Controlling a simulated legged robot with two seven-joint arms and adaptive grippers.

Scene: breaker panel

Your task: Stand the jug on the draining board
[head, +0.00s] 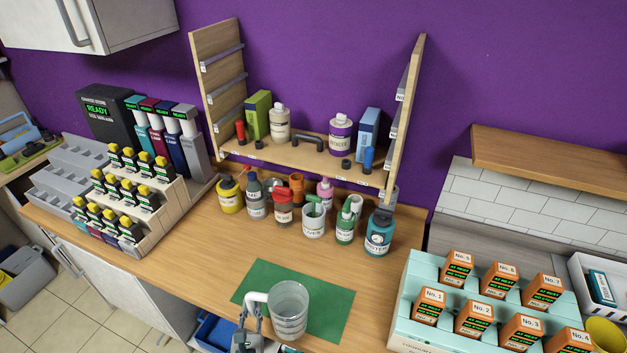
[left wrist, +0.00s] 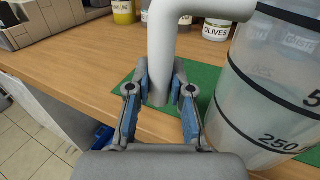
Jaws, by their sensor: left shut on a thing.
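The jug (head: 289,310) is clear with dark level marks and a thick pale handle. In the head view it is upright at the front of the counter, over the green mat (head: 330,308). I cannot tell whether its base touches the mat. My left gripper (head: 247,322) is left of the jug, shut on its handle. In the left wrist view the blue-padded fingers (left wrist: 160,88) are on either side of the handle's lower end, and the jug's marked wall (left wrist: 265,95) fills the right side. I cannot clearly make out a draining board. My right gripper is not in view.
Several bottles and pots (head: 283,213) stand behind the mat, under a wooden shelf (head: 300,160). A stepped rack (head: 105,195) stands left. A pale teal tray of orange boxes (head: 405,318) stands right. The counter left of the mat (head: 190,245) is bare.

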